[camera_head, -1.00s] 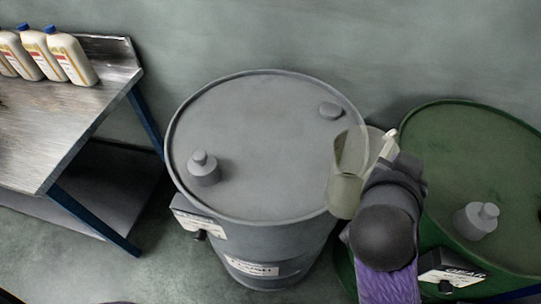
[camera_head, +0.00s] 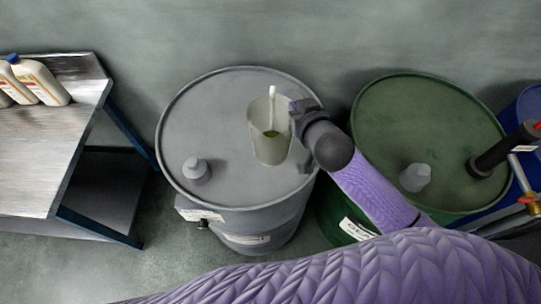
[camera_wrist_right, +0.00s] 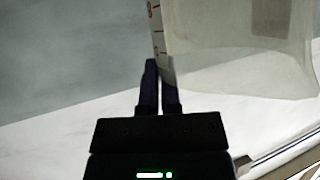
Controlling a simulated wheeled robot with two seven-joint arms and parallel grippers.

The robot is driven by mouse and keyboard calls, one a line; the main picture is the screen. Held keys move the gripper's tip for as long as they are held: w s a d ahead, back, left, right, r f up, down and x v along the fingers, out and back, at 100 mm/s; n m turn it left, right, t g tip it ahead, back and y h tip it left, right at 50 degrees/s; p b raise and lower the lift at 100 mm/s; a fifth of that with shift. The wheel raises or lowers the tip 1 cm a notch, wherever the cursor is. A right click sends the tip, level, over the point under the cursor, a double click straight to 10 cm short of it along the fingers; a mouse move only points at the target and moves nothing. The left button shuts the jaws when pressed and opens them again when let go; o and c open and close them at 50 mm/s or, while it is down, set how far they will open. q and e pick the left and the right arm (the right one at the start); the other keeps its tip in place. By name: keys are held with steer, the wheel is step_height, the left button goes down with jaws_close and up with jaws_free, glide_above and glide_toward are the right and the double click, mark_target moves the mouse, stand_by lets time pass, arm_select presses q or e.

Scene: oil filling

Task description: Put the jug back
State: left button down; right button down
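The jug (camera_head: 265,146) is a translucent, pale yellow-green vessel with an open top and a white upright strip. In the head view it is nearly upright over the right part of the grey drum's lid (camera_head: 225,120). I cannot tell whether its base touches the lid. My right gripper (camera_head: 296,112) is at the jug's right side. In the right wrist view the fingers (camera_wrist_right: 160,84) are close together on the jug's edge, beside red scale marks, with the jug's clear wall (camera_wrist_right: 240,65) to the right. My left gripper is not in view.
A green drum (camera_head: 410,115) stands right of the grey one, with a blue drum (camera_head: 530,105) beyond it. A cap (camera_head: 196,169) sits on the grey lid. A metal table (camera_head: 45,160) with several white bottles (camera_head: 42,82) is at left.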

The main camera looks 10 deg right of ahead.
steer(key=b, duration=0.3)
glide_toward(272, 129)
steer(key=w+d, duration=0.3)
steer(key=w, duration=0.1)
steer(key=shift+d, duration=0.15)
steer(key=shift+f, duration=0.1)
steer(key=c, duration=1.2)
jaws_free()
steer(key=o, duration=0.4)
